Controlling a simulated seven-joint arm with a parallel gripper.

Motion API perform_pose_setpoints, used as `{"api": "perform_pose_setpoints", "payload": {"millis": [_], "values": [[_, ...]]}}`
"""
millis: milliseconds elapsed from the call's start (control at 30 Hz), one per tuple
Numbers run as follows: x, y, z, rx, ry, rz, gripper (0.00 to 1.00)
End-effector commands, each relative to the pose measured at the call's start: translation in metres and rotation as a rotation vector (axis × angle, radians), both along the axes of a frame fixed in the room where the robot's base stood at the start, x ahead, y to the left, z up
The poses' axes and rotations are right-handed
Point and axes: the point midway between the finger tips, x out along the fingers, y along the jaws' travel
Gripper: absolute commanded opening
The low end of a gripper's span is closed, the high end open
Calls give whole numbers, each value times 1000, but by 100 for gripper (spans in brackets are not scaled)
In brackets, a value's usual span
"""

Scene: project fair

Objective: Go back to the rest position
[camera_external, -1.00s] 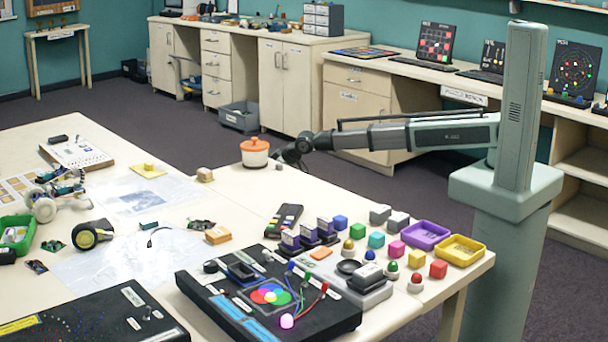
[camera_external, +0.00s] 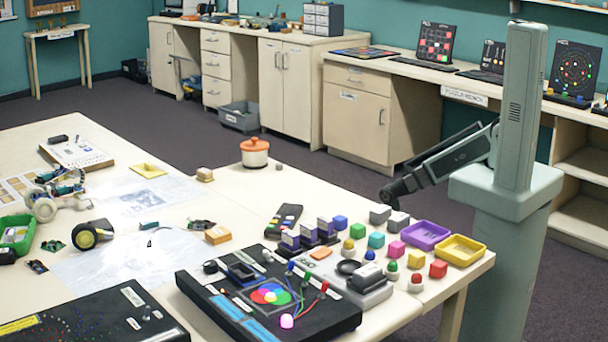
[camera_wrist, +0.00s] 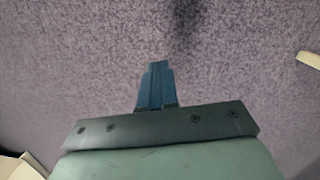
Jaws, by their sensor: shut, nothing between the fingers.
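My gripper (camera_wrist: 155,68) shows in the wrist view with its blue fingers together and nothing between them. The fingers are too small and dark to make out there.
The table (camera_external: 300,190) carries an orange-lidded pot (camera_external: 255,153), coloured blocks, a purple tray (camera_external: 426,236), a yellow tray (camera_external: 461,249) and a black light board (camera_external: 225,308). Cabinets (camera_external: 357,120) stand behind.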

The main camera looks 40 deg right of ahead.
Motion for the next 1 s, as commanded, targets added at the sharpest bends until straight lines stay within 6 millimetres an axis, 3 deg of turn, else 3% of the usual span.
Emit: {"api": "perform_pose_setpoints", "payload": {"millis": [33,300,500,700,1000], "values": [[-28,-15,-5,-5,52,-28,0],[-147,-59,-17,-14,299,-148,0],[-204,-71,-15,-9,420,-206,0],[-223,-74,-14,-5,462,-225,0],[-223,-74,-14,-5,463,-224,0]]}}
